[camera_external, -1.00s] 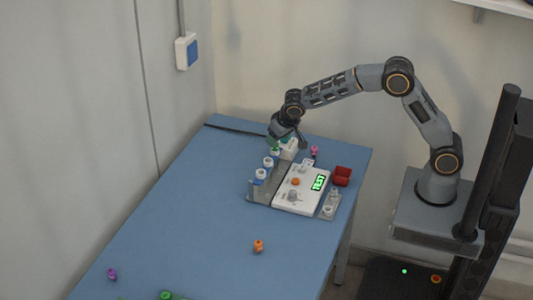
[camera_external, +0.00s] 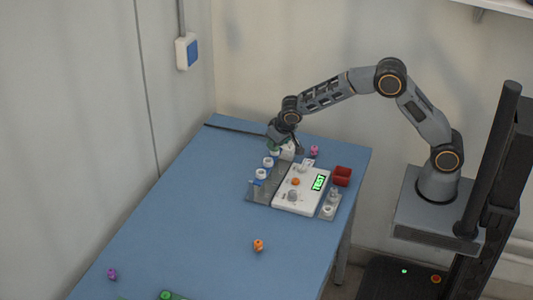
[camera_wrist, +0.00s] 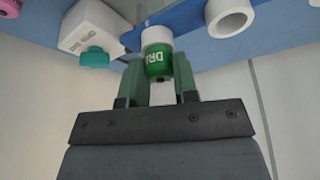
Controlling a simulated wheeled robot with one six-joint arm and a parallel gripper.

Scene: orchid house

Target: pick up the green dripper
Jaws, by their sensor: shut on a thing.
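The green dripper (camera_wrist: 157,62) shows in the wrist view as a small green bottle with white lettering and a white end. It sits between the two fingers of my gripper (camera_wrist: 161,88), which are shut on it. In the external view my gripper (camera_external: 285,146) is low at the far end of the metal rack (camera_external: 259,192). A bit of green (camera_external: 274,151) shows there, but the dripper is mostly hidden by the fingers. I cannot tell whether it still touches the rack.
White-topped bottles (camera_external: 261,174) stand in the rack beside a white meter (camera_external: 291,202) with a lit green display. A red box (camera_external: 342,176) and a pink piece (camera_external: 314,150) are to the right. An orange piece (camera_external: 258,246) lies nearer on the mostly clear blue table (camera_external: 190,230).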

